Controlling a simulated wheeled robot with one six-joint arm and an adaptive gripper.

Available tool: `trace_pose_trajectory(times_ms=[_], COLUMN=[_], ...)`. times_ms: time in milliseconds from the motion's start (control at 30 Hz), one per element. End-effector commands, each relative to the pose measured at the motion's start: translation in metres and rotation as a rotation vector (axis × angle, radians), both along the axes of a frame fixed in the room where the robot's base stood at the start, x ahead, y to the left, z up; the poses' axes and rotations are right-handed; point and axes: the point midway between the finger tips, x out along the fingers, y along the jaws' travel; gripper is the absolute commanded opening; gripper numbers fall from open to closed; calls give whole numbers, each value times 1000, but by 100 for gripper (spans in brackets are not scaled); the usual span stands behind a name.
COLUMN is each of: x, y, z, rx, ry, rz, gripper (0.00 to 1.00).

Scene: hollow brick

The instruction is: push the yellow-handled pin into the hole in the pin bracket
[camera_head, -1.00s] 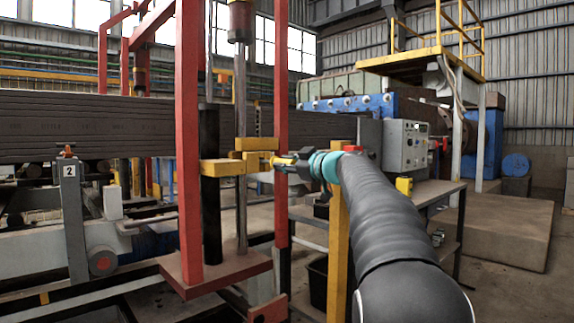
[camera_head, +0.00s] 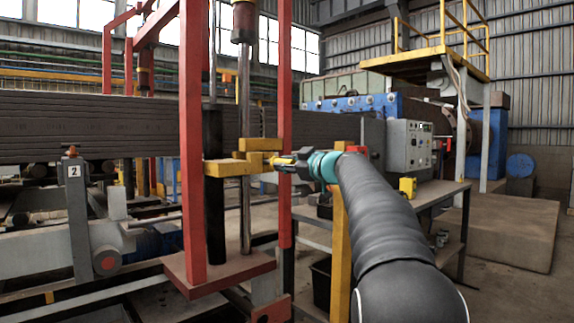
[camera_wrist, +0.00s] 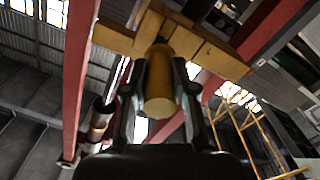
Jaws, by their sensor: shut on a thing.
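The yellow-handled pin (camera_wrist: 159,88) is between the two fingers of my gripper (camera_wrist: 160,100) in the wrist view, with its handle pointing at the bracket. In the head view the handle (camera_head: 281,160) shows as a small yellow piece at the tip of my gripper (camera_head: 284,161). The yellow pin bracket (camera_head: 228,168) is on the red frame, just left of the handle; in the wrist view it (camera_wrist: 205,52) lies just beyond the handle's far end. The hole is hidden, and I cannot tell how deep the pin sits.
Red uprights (camera_head: 285,110) stand close on both sides of the bracket, with a vertical metal rod (camera_head: 244,105) behind it. A yellow post (camera_head: 339,250) stands under my arm. A metal table (camera_head: 440,192) with a grey control box (camera_head: 408,146) is to the right.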

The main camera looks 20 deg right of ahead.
Motion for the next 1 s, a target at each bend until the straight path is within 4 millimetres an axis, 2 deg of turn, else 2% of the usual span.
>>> trace_pose_trajectory(times_ms=[1000], x=[14], y=[6], z=[1], rx=[0], ry=[-1], rz=[0], gripper=[0])
